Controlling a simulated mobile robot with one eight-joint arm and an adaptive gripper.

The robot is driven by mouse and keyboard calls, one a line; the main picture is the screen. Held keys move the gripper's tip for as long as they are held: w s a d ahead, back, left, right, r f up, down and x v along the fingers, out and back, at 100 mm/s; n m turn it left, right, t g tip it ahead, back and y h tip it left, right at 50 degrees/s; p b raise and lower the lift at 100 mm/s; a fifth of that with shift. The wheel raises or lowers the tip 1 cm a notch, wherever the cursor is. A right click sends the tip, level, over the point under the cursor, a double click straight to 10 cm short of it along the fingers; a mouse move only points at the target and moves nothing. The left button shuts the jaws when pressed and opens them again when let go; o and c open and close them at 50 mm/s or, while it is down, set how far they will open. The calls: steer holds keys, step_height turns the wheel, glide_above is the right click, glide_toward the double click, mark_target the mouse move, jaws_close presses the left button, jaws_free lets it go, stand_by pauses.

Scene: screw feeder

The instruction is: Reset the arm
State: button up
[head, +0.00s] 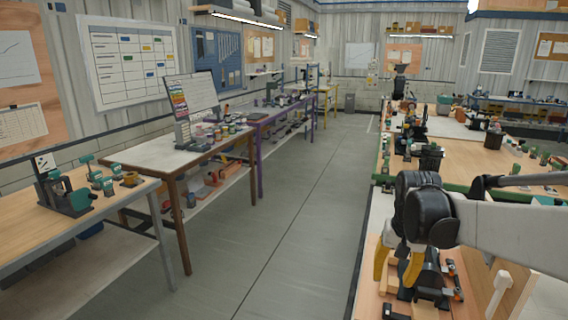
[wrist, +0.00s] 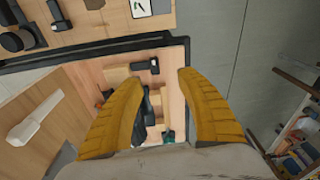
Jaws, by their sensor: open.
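My gripper (head: 398,266) has yellow fingers and hangs over the workbench at the lower right of the head view. In the wrist view my gripper (wrist: 158,100) is open, its two yellow fingers well apart with nothing held between them. Below and between the fingers lie a dark tool and wooden blocks (wrist: 122,74) on a wooden board. My black wrist and pale arm reach in from the right edge of the head view and hide part of the bench.
A wooden bench (head: 75,211) with a green and black device (head: 64,194) stands at the left. Another table (head: 158,155) and a purple bench (head: 262,122) stand behind it. The grey floor aisle (head: 300,210) between the rows is clear. A pale handle (wrist: 35,118) lies at the wrist view's left.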

steer(key=s+a+r+n+t, duration=0.1)
steer(key=s+a, duration=0.3)
steer(key=s, duration=0.5)
steer(key=s+a+r+n+t, duration=0.1)
steer(key=s+a+t, duration=0.3)
steer(key=s, duration=0.5)
steer(key=shift+a+r+n+t, duration=0.3)
steer(key=shift+a+n, duration=0.1)
steer(key=shift+n, duration=0.5)
